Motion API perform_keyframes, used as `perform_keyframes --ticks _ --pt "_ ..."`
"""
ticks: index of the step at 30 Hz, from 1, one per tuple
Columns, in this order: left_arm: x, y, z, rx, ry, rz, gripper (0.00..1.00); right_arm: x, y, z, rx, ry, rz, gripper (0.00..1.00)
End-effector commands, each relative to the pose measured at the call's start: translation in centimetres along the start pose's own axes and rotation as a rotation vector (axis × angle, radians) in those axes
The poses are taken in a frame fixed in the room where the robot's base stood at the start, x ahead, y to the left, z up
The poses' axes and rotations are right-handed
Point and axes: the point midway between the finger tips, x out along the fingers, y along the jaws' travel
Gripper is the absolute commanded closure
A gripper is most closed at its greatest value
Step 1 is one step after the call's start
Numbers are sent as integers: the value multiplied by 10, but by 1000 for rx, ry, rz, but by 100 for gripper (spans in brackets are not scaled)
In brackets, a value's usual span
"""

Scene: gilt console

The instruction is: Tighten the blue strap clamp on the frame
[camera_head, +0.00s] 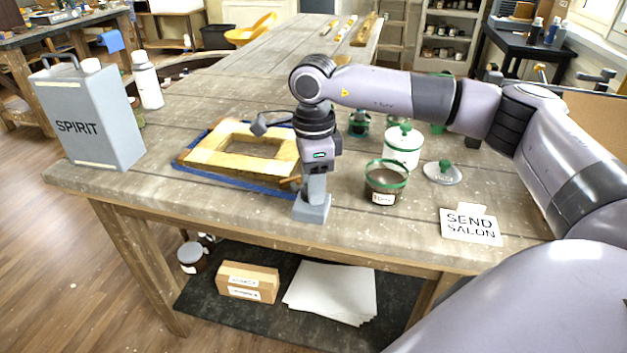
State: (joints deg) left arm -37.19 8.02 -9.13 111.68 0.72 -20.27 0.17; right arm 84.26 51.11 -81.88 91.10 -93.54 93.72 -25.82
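The pale wooden frame (218,158) lies flat on the workbench, left of my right arm. A blue strap (225,180) runs along its left and front edges; its right side is partly hidden by my arm. A small brown handle-like part (290,183) shows at the frame's front right corner, probably part of the clamp. My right gripper (312,210) points down just right of this part, low over the bench. Its fingers overlap from this side, so I cannot tell whether they are open or touch the handle. My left gripper is not in view.
A grey SPIRIT can (88,115) and a white bottle (147,80) stand left. Right of my gripper are a brown glass jar (385,184), a white lidded pot (402,147), a lid (443,173) and a SEND SALON card (470,227). A dark grey object (259,126) is behind the frame.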

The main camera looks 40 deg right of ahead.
Motion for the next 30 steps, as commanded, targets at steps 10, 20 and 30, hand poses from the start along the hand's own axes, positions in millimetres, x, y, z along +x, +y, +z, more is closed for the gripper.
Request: perform_keyframes --ticks 10,20,30 --pt "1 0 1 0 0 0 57 0 0 0 51 0 0 87" --pt "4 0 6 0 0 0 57 0 1 0 281 -1 0 87" --pt "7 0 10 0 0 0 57 -1 2 1 604 -1 -1 87"
